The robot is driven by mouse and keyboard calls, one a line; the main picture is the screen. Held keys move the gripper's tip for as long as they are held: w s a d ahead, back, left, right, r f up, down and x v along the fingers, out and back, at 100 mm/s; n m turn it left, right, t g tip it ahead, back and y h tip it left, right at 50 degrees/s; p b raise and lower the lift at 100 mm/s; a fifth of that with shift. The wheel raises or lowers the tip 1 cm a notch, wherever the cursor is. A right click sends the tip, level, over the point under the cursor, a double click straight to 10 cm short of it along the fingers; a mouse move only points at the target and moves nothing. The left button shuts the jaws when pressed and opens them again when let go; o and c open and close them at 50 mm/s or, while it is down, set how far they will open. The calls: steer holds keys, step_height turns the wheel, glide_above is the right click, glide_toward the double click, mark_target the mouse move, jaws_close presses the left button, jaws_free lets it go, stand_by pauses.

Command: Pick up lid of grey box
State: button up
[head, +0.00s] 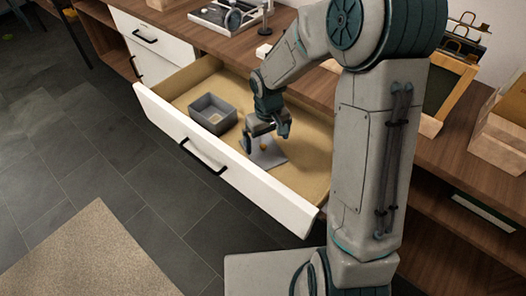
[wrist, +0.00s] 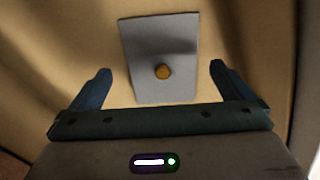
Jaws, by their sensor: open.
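The lid (head: 270,154) is a flat grey plate with a small round orange-brown knob (wrist: 162,72). It lies on the tan bottom of the open drawer. The grey box (head: 212,114) stands to its left in the drawer, with its top open. My gripper (head: 266,140) is inside the drawer, just above the lid, with its fingers spread. In the wrist view the lid (wrist: 160,40) lies ahead, with the knob roughly centred between the two open fingers. Nothing shows between the fingers. In the head view my gripper partly covers the lid.
The white drawer front (head: 225,165) and the drawer's side walls surround the lid and box. The wooden countertop (head: 185,30) lies behind, with a grey tray (head: 225,15) on it. A wooden box (head: 500,130) stands at the right. Free drawer floor lies around the lid.

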mark_target(266, 155)
step_height(266, 155, down, 5)
steer(key=shift+a+f+b, duration=0.1)
steer(key=shift+f+b, duration=0.05)
steer(key=shift+b, duration=0.6)
steer(key=c, duration=0.6)
